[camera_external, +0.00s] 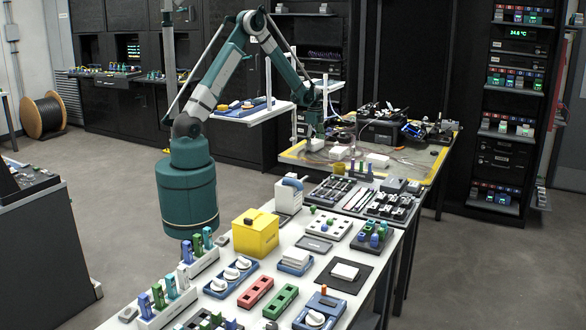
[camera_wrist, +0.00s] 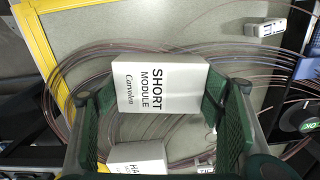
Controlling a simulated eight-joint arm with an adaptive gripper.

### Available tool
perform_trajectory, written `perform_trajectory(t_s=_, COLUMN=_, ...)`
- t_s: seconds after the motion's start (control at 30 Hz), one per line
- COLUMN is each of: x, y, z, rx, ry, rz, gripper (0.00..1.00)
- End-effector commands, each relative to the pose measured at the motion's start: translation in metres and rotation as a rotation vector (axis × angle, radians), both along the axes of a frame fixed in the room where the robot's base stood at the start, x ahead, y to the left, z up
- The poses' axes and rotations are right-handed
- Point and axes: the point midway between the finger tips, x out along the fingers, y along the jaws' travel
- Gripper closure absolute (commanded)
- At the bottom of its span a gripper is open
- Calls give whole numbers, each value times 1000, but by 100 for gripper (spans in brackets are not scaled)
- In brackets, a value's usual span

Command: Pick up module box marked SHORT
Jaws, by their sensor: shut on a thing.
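The white module box marked SHORT (camera_wrist: 185,88) is between the two green fingers of my gripper (camera_wrist: 158,103) in the wrist view, its printed face towards the camera. My gripper is shut on it. In the external view my gripper (camera_external: 315,130) is low over the far table, with a white box (camera_external: 316,144) at its fingertips. I cannot tell from these frames whether the box touches the table.
Another white box (camera_wrist: 138,157), its label partly hidden, lies close by. Coiled thin fibre (camera_wrist: 75,75) loops around the boxes on the yellow-edged table (camera_external: 436,168). More white boxes (camera_external: 377,160) lie nearby. Splicing equipment (camera_external: 381,132) stands behind. A near bench (camera_external: 225,304) is crowded with modules.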

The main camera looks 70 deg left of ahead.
Motion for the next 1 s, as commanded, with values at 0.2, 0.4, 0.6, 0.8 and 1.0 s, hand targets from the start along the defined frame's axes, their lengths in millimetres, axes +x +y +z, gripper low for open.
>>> perform_trajectory(t_s=0.2, x=-1, y=0, z=19, rx=0, ry=0, rz=0, gripper=46)
perform_trajectory(t_s=0.4, x=-1, y=0, z=47, rx=0, ry=0, rz=0, gripper=46)
perform_trajectory(t_s=0.6, x=0, y=0, z=76, rx=0, ry=0, rz=0, gripper=46)
perform_trajectory(t_s=0.8, x=0, y=0, z=93, rx=0, ry=0, rz=0, gripper=46)
perform_trajectory(t_s=1.0, x=0, y=0, z=97, rx=0, ry=0, rz=0, gripper=46)
